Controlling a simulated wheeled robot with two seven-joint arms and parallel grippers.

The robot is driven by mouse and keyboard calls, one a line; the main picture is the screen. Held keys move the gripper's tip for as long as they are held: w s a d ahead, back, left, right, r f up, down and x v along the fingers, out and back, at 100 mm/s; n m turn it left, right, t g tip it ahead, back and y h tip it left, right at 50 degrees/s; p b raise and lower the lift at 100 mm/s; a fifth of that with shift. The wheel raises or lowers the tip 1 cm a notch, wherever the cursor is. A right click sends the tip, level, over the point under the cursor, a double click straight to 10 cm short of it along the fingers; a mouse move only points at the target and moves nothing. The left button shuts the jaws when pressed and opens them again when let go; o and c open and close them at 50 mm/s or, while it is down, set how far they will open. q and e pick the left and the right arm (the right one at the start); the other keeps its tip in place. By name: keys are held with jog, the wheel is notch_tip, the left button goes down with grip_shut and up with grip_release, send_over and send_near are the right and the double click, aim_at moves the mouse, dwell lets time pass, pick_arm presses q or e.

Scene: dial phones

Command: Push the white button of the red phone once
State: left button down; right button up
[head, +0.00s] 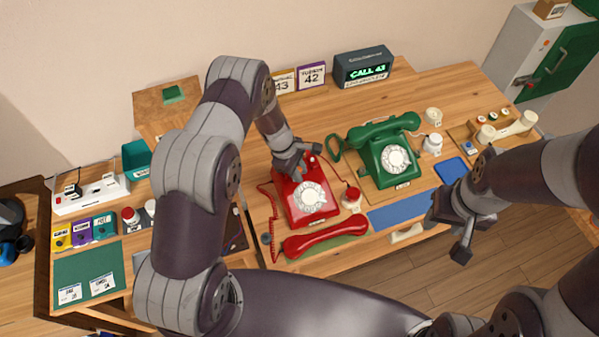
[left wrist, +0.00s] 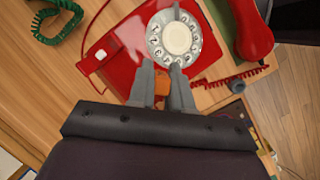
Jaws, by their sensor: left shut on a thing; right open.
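The red phone (head: 318,183) stands on the wooden table; its dial (head: 310,197) faces up. Its red handset (head: 325,238) lies off the hook in front of it. In the left wrist view the phone (left wrist: 118,28) shows a small white button (left wrist: 100,55) on its raised part, left of the dial. My left gripper (head: 292,168) is over the phone's back left part; in the left wrist view its fingers (left wrist: 162,68) are beside the dial, apart from the white button. They are shut on a small orange thing (left wrist: 161,88), not clearly identifiable. My right gripper (head: 449,230) is open, in front of the table.
A green phone (head: 385,150) stands right of the red one. A small white pot with a red top (head: 351,196) is between them. A blue mat (head: 403,211) lies along the front edge. The red coiled cord (head: 271,205) runs left of the red phone.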

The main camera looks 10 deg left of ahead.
pick_arm(q)
jog(key=shift+w+d+f, duration=0.1)
jog(key=shift+w+f, duration=0.15)
jog(key=shift+f, duration=0.1)
jog(key=shift+s+a+r, duration=0.2)
jog(key=shift+s+a, duration=0.1)
jog(key=shift+a, duration=0.05)
jog(key=shift+f, duration=0.1)
jog(key=shift+w+d+f+b, duration=0.1)
jog(key=shift+w+f+b, duration=0.15)
jog(key=shift+f+b, duration=0.2)
jog(key=shift+w, duration=0.1)
